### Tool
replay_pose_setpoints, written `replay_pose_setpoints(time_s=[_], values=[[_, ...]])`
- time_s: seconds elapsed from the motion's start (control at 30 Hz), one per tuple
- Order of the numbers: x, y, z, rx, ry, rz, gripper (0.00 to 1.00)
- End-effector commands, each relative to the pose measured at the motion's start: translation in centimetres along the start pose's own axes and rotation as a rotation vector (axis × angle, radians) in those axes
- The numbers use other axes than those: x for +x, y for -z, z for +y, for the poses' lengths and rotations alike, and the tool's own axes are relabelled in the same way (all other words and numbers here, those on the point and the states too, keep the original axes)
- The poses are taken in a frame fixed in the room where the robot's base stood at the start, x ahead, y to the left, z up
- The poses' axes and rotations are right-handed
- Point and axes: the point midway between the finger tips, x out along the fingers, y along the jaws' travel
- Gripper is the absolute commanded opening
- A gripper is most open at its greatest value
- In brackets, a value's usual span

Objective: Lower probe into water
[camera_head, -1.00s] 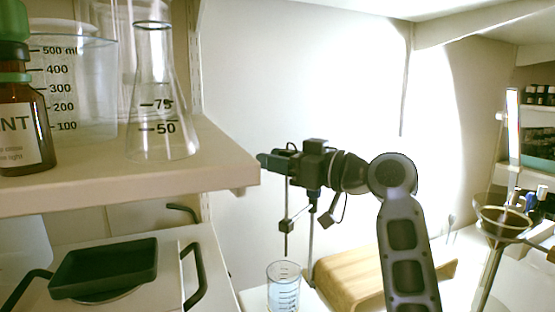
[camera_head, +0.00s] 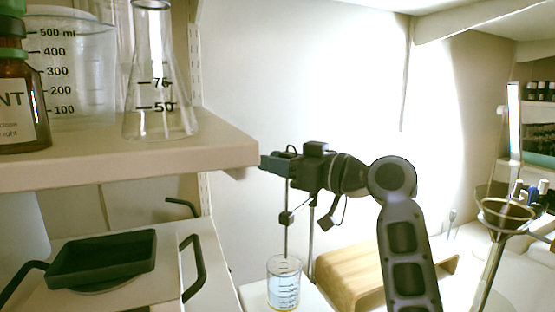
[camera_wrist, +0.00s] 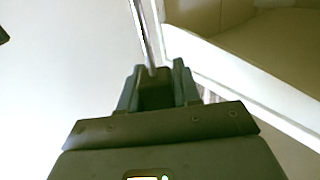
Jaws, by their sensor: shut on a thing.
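A clear graduated beaker (camera_head: 284,284) with pale blue water stands on the white surface at lower center in the head view. The probe (camera_head: 286,240) is a thin upright rod hanging below my gripper, with a small dark block on it. Its lower tip is at about the height of the beaker's rim; whether it is just inside cannot be told. My gripper (camera_head: 273,163) is shut on the probe's dark holder (camera_wrist: 156,92), which sits between the fingers in the wrist view. A metal rod passes above it there. The beaker is not seen in the wrist view.
A wooden block (camera_head: 350,275) is right of the beaker. The shelf (camera_head: 120,160) at left carries a flask (camera_head: 160,110), a large beaker (camera_head: 80,90) and a brown bottle (camera_head: 18,110). A dark tray (camera_head: 100,258) is below. A funnel (camera_head: 505,215) stands at right.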

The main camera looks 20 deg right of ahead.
Motion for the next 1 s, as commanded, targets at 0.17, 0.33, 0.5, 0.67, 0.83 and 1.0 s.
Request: replay_pose_setpoints(time_s=[0.17, 0.33, 0.5, 0.67, 0.83, 1.0], values=[[0.0, -4.1, 0.1, 0.001, -0.001, -0.001, 0.00], [0.0, -7.1, 0.0, 0.002, -0.001, -0.001, 0.00], [0.0, -8.0, 0.0, 0.001, 0.000, -0.001, 0.00], [0.0, -8.1, 0.0, 0.002, 0.000, -0.005, 0.00], [0.0, -8.2, 0.0, 0.003, 0.001, -0.008, 0.37], [0.0, -8.0, 0.0, 0.002, 0.000, -0.004, 0.53]])
